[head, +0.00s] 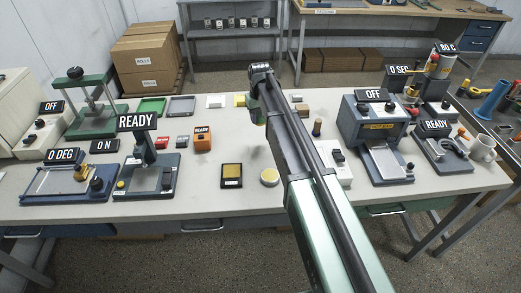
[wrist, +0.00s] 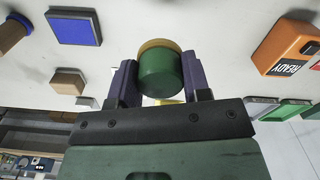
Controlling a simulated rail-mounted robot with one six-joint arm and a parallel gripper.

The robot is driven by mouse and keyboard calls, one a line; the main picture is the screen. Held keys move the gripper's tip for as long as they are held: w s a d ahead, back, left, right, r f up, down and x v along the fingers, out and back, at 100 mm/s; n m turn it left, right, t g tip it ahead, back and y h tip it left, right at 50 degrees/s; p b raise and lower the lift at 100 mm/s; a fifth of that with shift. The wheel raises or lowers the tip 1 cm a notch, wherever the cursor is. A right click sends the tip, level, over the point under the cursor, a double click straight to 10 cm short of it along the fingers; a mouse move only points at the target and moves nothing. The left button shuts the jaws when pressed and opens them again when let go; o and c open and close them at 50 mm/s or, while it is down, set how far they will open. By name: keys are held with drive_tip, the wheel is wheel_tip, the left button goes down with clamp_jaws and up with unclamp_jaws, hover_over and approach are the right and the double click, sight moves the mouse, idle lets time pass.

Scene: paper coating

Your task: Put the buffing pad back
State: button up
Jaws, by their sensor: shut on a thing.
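The buffing pad, a green cylinder with a tan-yellow face (wrist: 160,72), is between the two fingers of my gripper (wrist: 159,64) in the wrist view. The fingers are shut on its sides. In the head view my gripper (head: 257,112) is above the middle back of the table, and a little green of the pad shows beneath it. The pad's tan face points away from the wrist, toward the table. I cannot tell its exact height above the table.
A yellow piece (head: 240,100) lies just left of my gripper. An orange READY box (head: 203,138), a dark square tray (head: 232,175) and a pale round disc (head: 270,177) stand nearer the front. A blue square pad (wrist: 75,27) and wooden block (wrist: 68,82) show in the wrist view.

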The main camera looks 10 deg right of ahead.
sight(260, 142)
wheel_tip(260, 142, down, 11)
drive_tip(key=b, duration=0.8)
drive_tip(key=shift+r, duration=0.2)
drive_tip(key=shift+r+p, duration=0.3)
drive_tip(key=shift+p, duration=0.05)
drive_tip(key=shift+f, duration=0.2)
drive_tip(key=o, duration=0.9)
drive_tip(key=shift+r, duration=0.1)
wheel_tip(260, 142, up, 13)
drive_tip(key=p, duration=1.2)
drive_tip(key=shift+f, duration=0.2)
drive_tip(key=s+m, duration=0.1)
drive_tip(key=s, duration=1.4)
drive_tip(key=s+m, duration=0.1)
drive_tip(key=s, duration=1.4)
drive_tip(key=shift+s+f, duration=0.15)
drive_tip(key=shift+f, duration=0.05)
